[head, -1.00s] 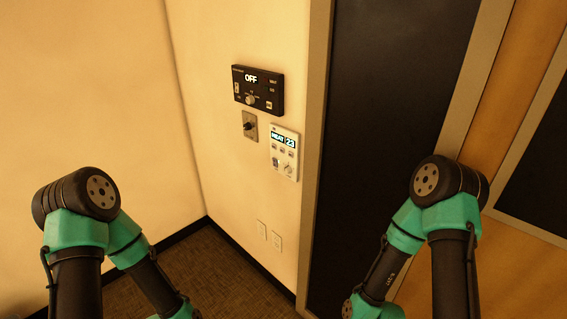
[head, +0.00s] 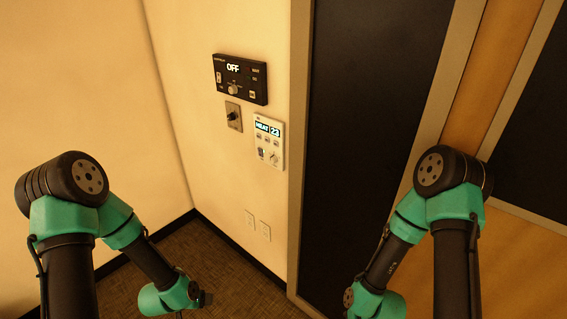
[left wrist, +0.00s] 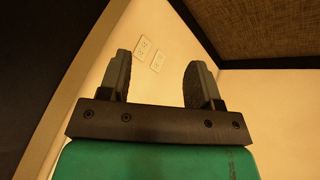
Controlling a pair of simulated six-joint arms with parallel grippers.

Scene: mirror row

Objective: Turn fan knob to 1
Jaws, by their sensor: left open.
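A black wall panel (head: 240,80) has a display reading OFF and a pale knob (head: 233,89) below it. Under it is a small metal plate with a dark knob (head: 233,115). A white thermostat (head: 268,142) beside the plate reads HEAT 23 and has a small knob low on its right. Labels are too small to tell which knob is the fan knob. My left gripper (head: 206,299) is low in the head view, well below the panels and apart from them. In the left wrist view it (left wrist: 158,62) is open and empty. My right gripper is not in view.
Two wall outlets (head: 257,226) sit low on the wall; they also show between the fingers in the left wrist view (left wrist: 150,52). A dark door (head: 370,120) in a grey frame stands right of the panels. The wall around the controls and the carpet (head: 225,260) are clear.

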